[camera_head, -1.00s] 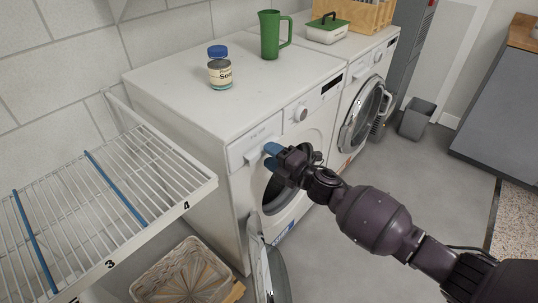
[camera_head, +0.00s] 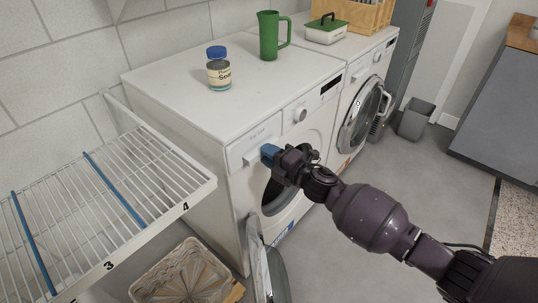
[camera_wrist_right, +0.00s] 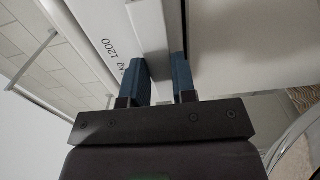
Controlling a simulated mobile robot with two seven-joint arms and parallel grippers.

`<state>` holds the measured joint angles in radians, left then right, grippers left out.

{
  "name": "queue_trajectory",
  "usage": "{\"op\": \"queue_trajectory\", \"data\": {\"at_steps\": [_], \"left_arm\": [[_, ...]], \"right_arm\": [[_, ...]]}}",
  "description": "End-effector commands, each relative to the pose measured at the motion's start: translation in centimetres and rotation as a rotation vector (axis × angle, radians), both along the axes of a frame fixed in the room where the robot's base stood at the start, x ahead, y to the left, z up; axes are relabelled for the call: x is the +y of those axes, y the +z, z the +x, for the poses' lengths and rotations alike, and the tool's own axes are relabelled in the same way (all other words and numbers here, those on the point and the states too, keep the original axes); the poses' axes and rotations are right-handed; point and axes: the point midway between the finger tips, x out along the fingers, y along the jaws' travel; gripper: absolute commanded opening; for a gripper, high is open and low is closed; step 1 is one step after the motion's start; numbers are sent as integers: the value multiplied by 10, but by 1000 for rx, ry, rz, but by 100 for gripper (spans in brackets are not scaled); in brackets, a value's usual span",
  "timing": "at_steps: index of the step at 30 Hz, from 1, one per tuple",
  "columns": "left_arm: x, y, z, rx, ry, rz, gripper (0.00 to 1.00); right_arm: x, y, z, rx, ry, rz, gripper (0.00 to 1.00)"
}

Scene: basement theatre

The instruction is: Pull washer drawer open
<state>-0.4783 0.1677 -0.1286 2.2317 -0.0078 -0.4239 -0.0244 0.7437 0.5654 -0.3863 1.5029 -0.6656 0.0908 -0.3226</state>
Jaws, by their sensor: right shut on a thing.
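The near white washer (camera_head: 200,125) stands against the wall, and its drawer (camera_head: 254,138) is at the upper left of its front. The drawer looks flush with the front. My right gripper (camera_head: 270,154) is at the drawer, with its blue fingers shut on the drawer handle (camera_head: 251,159). In the right wrist view the pale handle (camera_wrist_right: 150,38) runs between the two blue fingers (camera_wrist_right: 159,80), and lettering shows on the drawer front beside it. The washer's round door (camera_head: 263,270) hangs open below my gripper. My left gripper is not in view.
A blue-capped jar (camera_head: 219,70), a green pitcher (camera_head: 270,35) and a green-lidded box (camera_head: 327,30) stand on the machines. A wire rack (camera_head: 110,190) is at left, above a wicker basket (camera_head: 183,272). A second machine's open door (camera_head: 362,115) and a grey bin (camera_head: 415,118) are at right.

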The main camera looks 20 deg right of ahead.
Motion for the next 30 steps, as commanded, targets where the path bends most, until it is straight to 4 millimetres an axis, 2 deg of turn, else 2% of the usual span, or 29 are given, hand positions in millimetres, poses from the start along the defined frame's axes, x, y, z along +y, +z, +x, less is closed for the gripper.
{"op": "queue_trajectory", "data": {"at_steps": [8,14,21,30], "left_arm": [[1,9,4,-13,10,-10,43],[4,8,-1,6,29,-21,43],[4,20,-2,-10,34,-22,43],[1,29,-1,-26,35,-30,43]], "right_arm": [[-17,-1,-26,4,-1,-4,0],[-42,0,-63,4,-2,-4,0],[-72,-2,-110,4,-1,-4,0],[-98,-5,-150,8,-1,-5,0]]}}
